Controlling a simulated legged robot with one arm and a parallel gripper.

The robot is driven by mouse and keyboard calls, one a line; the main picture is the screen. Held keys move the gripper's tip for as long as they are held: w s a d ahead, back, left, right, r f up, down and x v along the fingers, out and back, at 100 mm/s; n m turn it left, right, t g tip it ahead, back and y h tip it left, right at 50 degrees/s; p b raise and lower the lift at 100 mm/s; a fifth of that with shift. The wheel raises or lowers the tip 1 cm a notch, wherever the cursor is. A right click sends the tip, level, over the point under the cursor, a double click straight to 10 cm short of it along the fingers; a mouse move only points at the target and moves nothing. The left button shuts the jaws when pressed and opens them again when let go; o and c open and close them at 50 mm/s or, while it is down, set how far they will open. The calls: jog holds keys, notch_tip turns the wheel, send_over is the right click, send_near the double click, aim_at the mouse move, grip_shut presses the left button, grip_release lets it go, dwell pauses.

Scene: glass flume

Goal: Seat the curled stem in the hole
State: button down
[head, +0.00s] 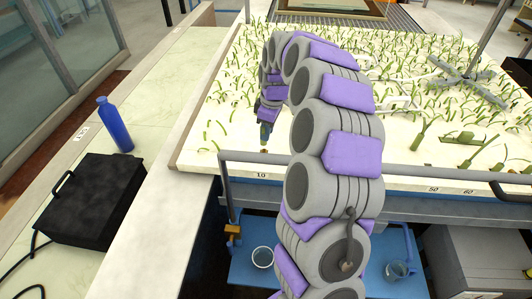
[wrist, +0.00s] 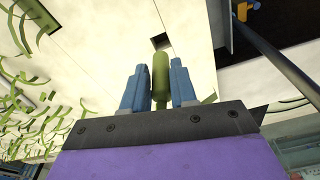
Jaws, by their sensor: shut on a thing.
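My gripper (wrist: 159,88) has two blue fingers shut on a green stem (wrist: 160,68) in the wrist view. The part of the stem that shows is thick and straight; I cannot make out a curl. A dark square hole (wrist: 159,41) in the pale board lies just beyond the stem's tip, which seems to overlap its lower edge in the picture. I cannot tell whether the tip is above the hole or in it.
Many thin green stems (head: 235,75) stand on the board. A grey rail (head: 255,158) runs along its front edge. A blue bottle (head: 115,125) and a black case (head: 88,200) stand on the left counter. Cups (head: 262,257) sit on a lower blue shelf.

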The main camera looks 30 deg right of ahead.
notch_tip(320, 180, down, 8)
jog(key=shift+r+b, duration=0.25)
jog(key=shift+b, duration=0.55)
jog(key=shift+r, duration=0.1)
jog(key=c, duration=0.9)
grip_release()
jog(key=r, duration=0.4)
jog(key=r+p, duration=0.1)
jog(key=r, duration=0.3)
jog(key=s+d+r+p, duration=0.1)
jog(key=r, duration=0.3)
jog(key=shift+p, duration=0.35)
